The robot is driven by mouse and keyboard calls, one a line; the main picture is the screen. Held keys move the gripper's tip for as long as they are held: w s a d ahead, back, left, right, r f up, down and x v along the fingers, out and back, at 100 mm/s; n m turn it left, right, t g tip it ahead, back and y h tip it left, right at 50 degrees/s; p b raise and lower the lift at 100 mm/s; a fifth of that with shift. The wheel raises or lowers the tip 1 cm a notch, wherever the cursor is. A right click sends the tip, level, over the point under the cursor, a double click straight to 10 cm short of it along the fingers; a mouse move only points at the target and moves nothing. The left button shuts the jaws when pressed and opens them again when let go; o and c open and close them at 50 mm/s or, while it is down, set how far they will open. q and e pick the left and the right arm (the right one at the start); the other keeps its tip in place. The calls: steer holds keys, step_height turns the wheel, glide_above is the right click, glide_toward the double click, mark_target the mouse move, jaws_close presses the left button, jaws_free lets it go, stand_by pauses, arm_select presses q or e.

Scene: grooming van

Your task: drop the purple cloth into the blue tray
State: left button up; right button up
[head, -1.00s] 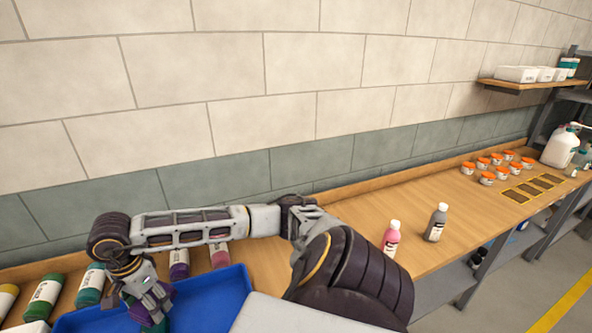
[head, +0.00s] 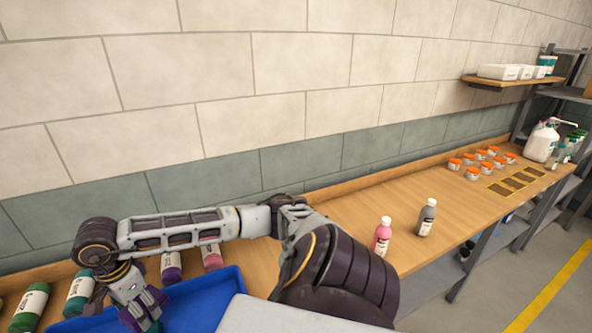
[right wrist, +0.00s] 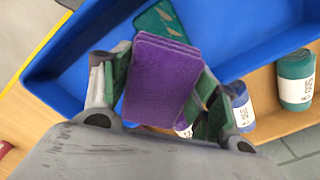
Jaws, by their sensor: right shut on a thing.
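The purple cloth (right wrist: 163,82) is a folded, layered pad between the fingers of my right gripper (right wrist: 160,100) in the right wrist view. The gripper is shut on it. The blue tray (right wrist: 235,62) lies beneath and behind the cloth, with bare blue floor around it. In the head view my right gripper (head: 143,312) points down over the left part of the blue tray (head: 208,298), and a bit of the purple cloth (head: 132,318) shows at its tips. I cannot tell how high the cloth is above the tray floor. My left gripper is not in view.
A flat green piece (right wrist: 160,24) lies in the tray. A pink bottle (head: 382,236) and a grey bottle (head: 427,217) stand on the wooden counter (head: 345,207), with orange-lidded jars (head: 473,173) farther right.

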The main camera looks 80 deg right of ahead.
steer(key=shift+f+b, duration=1.2)
steer(key=shift+f, duration=1.8)
steer(key=o, duration=1)
steer(key=shift+o, duration=0.2)
steer(key=shift+r, duration=6)
